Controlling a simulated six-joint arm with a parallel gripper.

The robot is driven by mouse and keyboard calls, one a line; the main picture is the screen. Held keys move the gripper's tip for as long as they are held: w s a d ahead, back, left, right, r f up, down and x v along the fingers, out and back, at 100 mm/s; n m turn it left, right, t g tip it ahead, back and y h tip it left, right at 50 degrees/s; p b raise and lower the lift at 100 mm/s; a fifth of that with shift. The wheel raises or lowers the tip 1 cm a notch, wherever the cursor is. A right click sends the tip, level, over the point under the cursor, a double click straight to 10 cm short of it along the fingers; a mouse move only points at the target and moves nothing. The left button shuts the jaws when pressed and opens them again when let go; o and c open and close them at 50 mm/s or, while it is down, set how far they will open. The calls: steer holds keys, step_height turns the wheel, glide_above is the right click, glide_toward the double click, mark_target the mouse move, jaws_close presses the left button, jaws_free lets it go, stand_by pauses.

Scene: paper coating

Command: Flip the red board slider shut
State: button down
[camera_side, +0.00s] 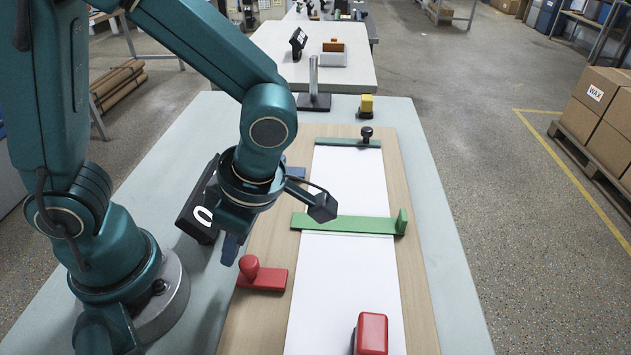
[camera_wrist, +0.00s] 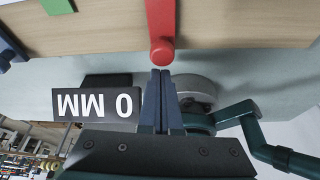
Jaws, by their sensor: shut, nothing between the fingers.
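The red board slider (camera_side: 268,281) lies on the left edge of the wooden board (camera_side: 253,316), a flat red piece with a round upright knob at its left end. It also shows in the wrist view (camera_wrist: 160,22), its knob pointing toward my fingertips. My gripper (camera_side: 230,252) is shut and empty, fingers pointing down, just left of the red knob. In the wrist view the closed fingertips (camera_wrist: 160,73) sit just below the knob, with a small gap in the picture; whether they touch it I cannot tell.
A white sheet (camera_side: 343,290) lies on the board, crossed by a green bar (camera_side: 345,224). A red-topped block (camera_side: 372,333) stands at the near end. A black 0 MM display (camera_wrist: 96,104) stands close to my gripper.

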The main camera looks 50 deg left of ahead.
mark_target(271, 273)
stand_by(0.3)
steer(key=shift+w+d, duration=2.35)
steer(key=shift+d, duration=0.05)
steer(key=shift+s+a+r, duration=0.2)
steer(key=shift+s+a, duration=0.4)
steer(key=shift+a, duration=0.25)
steer(key=shift+s+a+r, duration=0.15)
steer(key=shift+s+a, duration=0.45)
steer(key=shift+a, duration=0.2)
steer(key=v, duration=0.9)
steer(key=shift+d+r, duration=0.15)
steer(key=shift+r, duration=0.2)
steer(key=shift+w, duration=0.2)
